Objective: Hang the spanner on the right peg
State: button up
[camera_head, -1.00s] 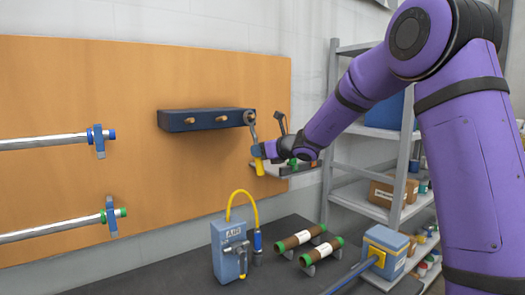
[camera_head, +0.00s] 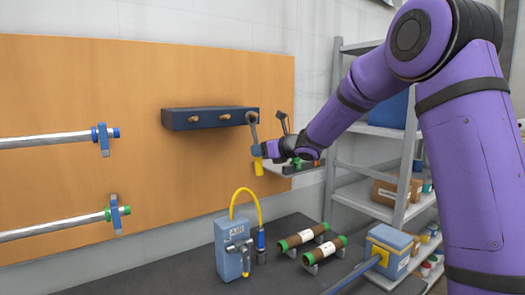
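The spanner has a grey shank and a yellow handle (camera_head: 258,166). It is upright below the right end of a dark blue peg rack (camera_head: 190,121) on the orange board. Its upper end is at the right peg (camera_head: 251,117). At this size I cannot tell whether its ring is around the peg or just in front of it. The middle peg (camera_head: 222,118) and left peg (camera_head: 194,119) are bare. My gripper (camera_head: 263,150) is at the spanner's shank, just above the yellow handle, and appears shut on it. The fingertips are small and partly hidden.
A small grey shelf (camera_head: 304,167) on the board is close behind my wrist. Below stand a blue AIR box (camera_head: 232,250) with a yellow hose, brown rolls (camera_head: 303,237) and a blue block (camera_head: 387,246). A metal rack (camera_head: 345,150) is at right.

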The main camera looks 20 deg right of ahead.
jog(key=shift+o, duration=0.2)
jog(key=v, duration=1.1)
jog(key=s+a+r+n+g, duration=0.1)
jog(key=s+a+n+g, duration=0.25)
jog(key=s+n, duration=0.5)
jog(key=s+a+n+g, duration=0.35)
jog(key=s+n, duration=0.25)
jog(key=s, duration=0.5)
jog(key=s+d+f+n+h, duration=0.2)
jog(key=s+d+n+h, duration=0.1)
jog(key=s+n, duration=0.4)
jog(key=s+d+f+n+h, duration=0.2)
jog(key=s+d+n+h, duration=0.2)
jog(key=s+n, duration=0.4)
jog(key=shift+s+f+g+h, duration=0.35)
jog(key=shift+s+h, duration=0.35)
jog(key=shift+s, duration=2.4)
jog(key=shift+d, duration=0.1)
